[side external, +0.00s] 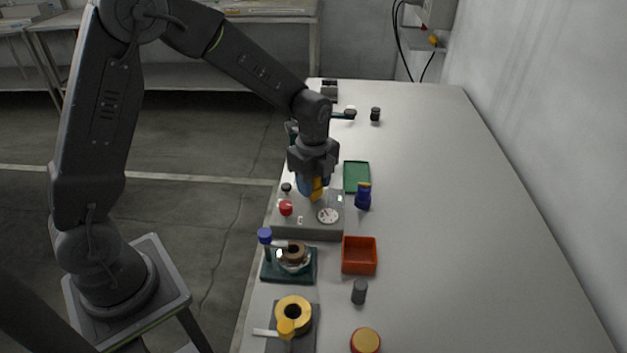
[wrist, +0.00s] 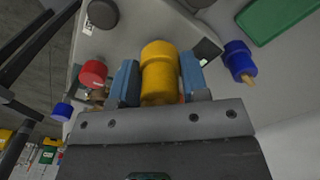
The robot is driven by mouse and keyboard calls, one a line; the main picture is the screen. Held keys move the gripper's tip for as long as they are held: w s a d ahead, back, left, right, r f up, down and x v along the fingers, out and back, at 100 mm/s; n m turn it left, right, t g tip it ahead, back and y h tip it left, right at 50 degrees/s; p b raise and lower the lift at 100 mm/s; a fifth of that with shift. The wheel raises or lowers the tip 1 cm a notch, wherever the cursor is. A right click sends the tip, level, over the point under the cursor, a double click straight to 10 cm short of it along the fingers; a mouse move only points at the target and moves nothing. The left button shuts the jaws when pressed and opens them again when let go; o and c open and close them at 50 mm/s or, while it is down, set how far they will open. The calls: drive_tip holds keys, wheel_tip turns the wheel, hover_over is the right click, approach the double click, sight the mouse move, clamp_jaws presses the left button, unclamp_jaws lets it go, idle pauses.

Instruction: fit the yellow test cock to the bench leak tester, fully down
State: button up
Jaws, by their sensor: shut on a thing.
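The yellow test cock (wrist: 160,72) is gripped between the two blue fingers of my gripper (wrist: 158,84) in the wrist view. In the side view my gripper (side external: 314,190) points down over the bench leak tester (side external: 308,231), a grey box with a round gauge (side external: 328,215), a red knob (side external: 286,208) and a black knob (side external: 286,188). The yellow test cock (side external: 317,189) shows between the fingers, close over the tester's top. Its lower end and the tester's port are hidden, so I cannot tell whether it is seated.
A blue cock (side external: 363,197) stands right of the tester, near a green tray (side external: 357,176). An orange bin (side external: 359,256), a dark green fixture (side external: 289,277) and a yellow-ringed fixture (side external: 293,308) lie nearer the camera. The table's right side is clear.

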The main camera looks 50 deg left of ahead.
drive_tip(key=shift+f, duration=1)
idle(0.8)
drive_tip(key=o, duration=1.6)
drive_tip(key=shift+r, duration=0.1)
drive_tip(key=shift+r, duration=3.95)
